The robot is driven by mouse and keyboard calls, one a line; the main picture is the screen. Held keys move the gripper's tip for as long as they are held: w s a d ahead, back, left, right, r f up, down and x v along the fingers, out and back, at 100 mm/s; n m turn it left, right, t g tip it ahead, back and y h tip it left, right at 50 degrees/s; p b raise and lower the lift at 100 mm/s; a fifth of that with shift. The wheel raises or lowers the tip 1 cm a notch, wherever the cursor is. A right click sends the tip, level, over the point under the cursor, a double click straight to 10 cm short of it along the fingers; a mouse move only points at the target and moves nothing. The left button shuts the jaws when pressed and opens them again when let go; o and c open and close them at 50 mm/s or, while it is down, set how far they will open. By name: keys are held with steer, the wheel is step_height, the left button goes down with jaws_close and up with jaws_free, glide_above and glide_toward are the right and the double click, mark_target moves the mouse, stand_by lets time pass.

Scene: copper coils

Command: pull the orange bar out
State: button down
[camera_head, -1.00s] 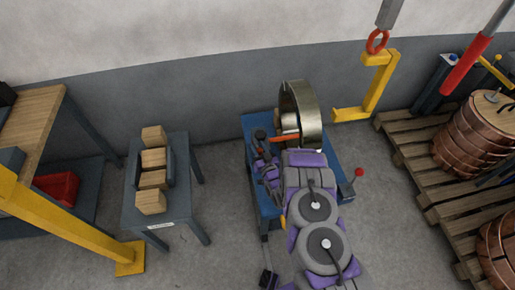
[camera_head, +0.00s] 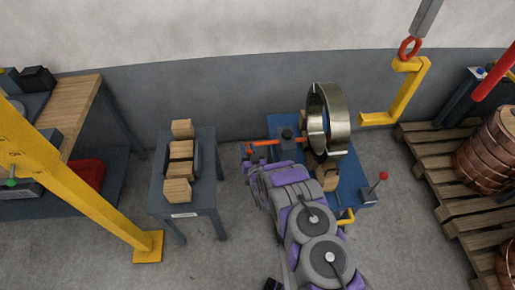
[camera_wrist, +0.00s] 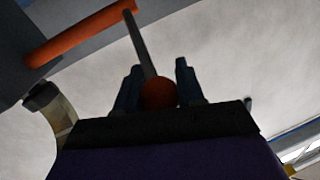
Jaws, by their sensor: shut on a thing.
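The orange bar (camera_head: 264,143) lies roughly level at the left side of the blue stand (camera_head: 352,190), below and left of the steel ring (camera_head: 340,120). In the wrist view, the bar (camera_wrist: 80,36) crosses the upper left, and a thin grey rod runs from its end to an orange-red ball (camera_wrist: 158,95). My gripper (camera_wrist: 157,70) is shut on that ball, one dark finger on each side. In the head view my gripper (camera_head: 250,160) is small, beside the bar's left end. The bar's right end by the ring is hard to make out.
A grey table (camera_head: 208,203) with wooden blocks stands left. A red-knobbed lever (camera_head: 383,178) sticks out at the stand's right. A yellow hook (camera_head: 405,92) hangs at the upper right, near pallets (camera_head: 450,190) of copper coils. A yellow post (camera_head: 85,185) crosses the left.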

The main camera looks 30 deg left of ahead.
steer(key=shift+s+a, duration=0.3)
steer(key=shift+a, duration=0.35)
steer(key=c, duration=1)
jaws_free()
steer(key=shift+r, duration=0.1)
steer(key=shift+o, duration=1.4)
steer(key=shift+a, duration=0.1)
